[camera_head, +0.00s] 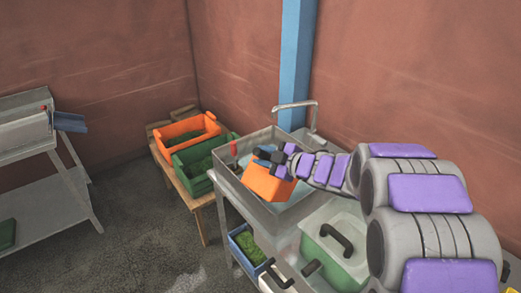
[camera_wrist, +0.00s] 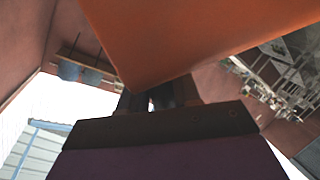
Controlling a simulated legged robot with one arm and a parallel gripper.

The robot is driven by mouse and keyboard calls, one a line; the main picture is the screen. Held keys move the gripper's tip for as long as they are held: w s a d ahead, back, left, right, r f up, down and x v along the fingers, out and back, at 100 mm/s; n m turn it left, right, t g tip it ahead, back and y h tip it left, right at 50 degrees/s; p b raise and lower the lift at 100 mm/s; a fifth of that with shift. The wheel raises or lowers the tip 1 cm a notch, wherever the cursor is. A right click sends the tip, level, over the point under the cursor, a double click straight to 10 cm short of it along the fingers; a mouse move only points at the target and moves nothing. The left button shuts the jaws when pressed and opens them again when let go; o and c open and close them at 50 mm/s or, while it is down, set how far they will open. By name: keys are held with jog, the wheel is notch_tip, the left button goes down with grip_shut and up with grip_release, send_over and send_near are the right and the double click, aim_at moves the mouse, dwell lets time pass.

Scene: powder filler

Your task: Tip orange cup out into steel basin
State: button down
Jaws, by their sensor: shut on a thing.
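The orange cup (camera_head: 268,182) is boxy and hangs tilted over the steel basin (camera_head: 232,179). My gripper (camera_head: 277,160) is shut on it from the right, near its upper edge. In the wrist view the cup (camera_wrist: 190,35) fills the top middle, close beyond my gripper (camera_wrist: 160,98). The inside of the cup is hidden from both views, so I cannot tell whether anything is in it. Something blue shows inside the basin behind the cup, partly hidden.
A curved tap (camera_head: 297,105) stands at the basin's back edge. Orange (camera_head: 185,131) and green (camera_head: 200,163) crates of green matter stand on a wooden table at left. A blue bin (camera_head: 247,250) is below the basin.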

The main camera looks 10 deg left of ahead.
jog(key=shift+w+d+r+m+g+y+p, duration=0.15)
jog(key=shift+w+d+r+m+p, duration=0.25)
jog(key=shift+p, duration=1)
jog(key=shift+w+d+r+m+g+y+p, duration=0.15)
jog(key=shift+w+m+p, duration=0.35)
jog(key=shift+p, duration=0.9)
jog(key=shift+w+d+r+m+y+p, duration=0.2)
jog(key=shift+w+d+m+p, duration=0.25)
jog(key=shift+p, duration=0.95)
jog(key=shift+w+d+f+m+g+y+p, duration=0.25)
jog(key=shift+w+d+f+m+p, duration=0.5)
jog(key=shift+p, duration=2.1)
jog(key=shift+w+d+f+m+g+y+p, duration=0.25)
jog(key=shift+w+d+m+p, duration=0.9)
jog(key=shift+p, duration=1.75)
jog(key=shift+w+d+f+m+g+y+p, duration=0.1)
jog(key=shift+w+d+f+m+y+p, duration=0.4)
jog(key=shift+w+m+p, duration=1.6)
jog(key=shift+s+d+f+n+p, duration=0.15)
jog(key=shift+s+n+p, duration=0.5)
jog(key=shift+n, duration=0.5)
